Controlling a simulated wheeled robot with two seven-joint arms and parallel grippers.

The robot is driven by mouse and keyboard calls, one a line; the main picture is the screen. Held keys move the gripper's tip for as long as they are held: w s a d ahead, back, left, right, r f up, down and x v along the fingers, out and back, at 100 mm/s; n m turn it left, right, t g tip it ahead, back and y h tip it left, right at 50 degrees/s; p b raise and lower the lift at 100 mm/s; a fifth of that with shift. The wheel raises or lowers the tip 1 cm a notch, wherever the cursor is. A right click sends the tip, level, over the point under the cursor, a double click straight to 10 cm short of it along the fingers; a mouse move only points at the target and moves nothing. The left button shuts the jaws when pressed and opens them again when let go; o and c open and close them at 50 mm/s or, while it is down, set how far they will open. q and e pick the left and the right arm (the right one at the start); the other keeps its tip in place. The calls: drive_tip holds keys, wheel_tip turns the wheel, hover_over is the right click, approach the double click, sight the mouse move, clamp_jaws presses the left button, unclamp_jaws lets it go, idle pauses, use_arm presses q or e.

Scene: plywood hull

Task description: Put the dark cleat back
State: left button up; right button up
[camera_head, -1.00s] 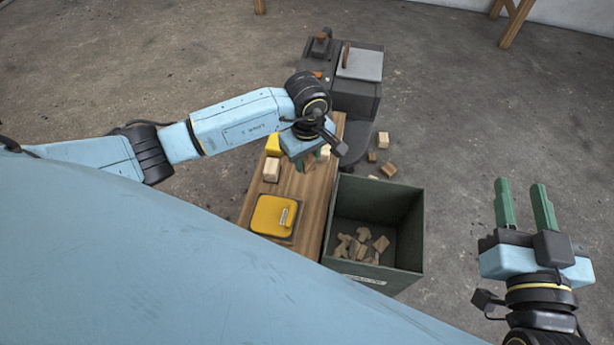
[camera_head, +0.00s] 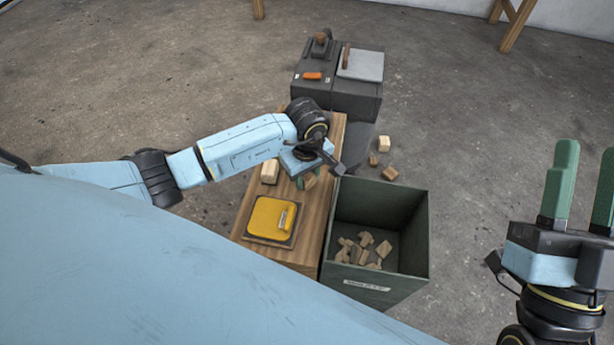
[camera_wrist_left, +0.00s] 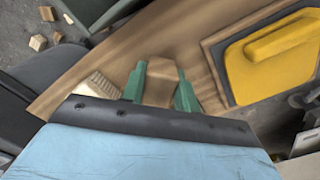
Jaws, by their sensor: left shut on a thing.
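My left gripper (camera_head: 309,177) is low over the wooden bench top (camera_head: 318,215), between the pale block and the green bin. In the left wrist view its green fingers (camera_wrist_left: 160,80) are shut on a brown wooden block (camera_wrist_left: 161,82), darker than the pale one beside it; I take this for the dark cleat. The block also shows below the wrist in the head view (camera_head: 310,182). I cannot tell whether its underside touches the bench. My right gripper (camera_head: 588,152) is open and empty at the right edge, its outer finger partly cut off.
A pale block (camera_head: 270,171) stands left of the left gripper. A yellow-lidded thing (camera_head: 270,217) lies on the bench's near part. The green bin (camera_head: 418,235), right of the bench, holds several wood pieces. Grey machine (camera_head: 345,98) stands behind. Loose blocks (camera_head: 389,173) lie on the floor.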

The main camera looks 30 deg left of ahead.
use_arm(q)
drive_tip(key=shift+f, duration=0.15)
drive_tip(key=o, duration=0.9)
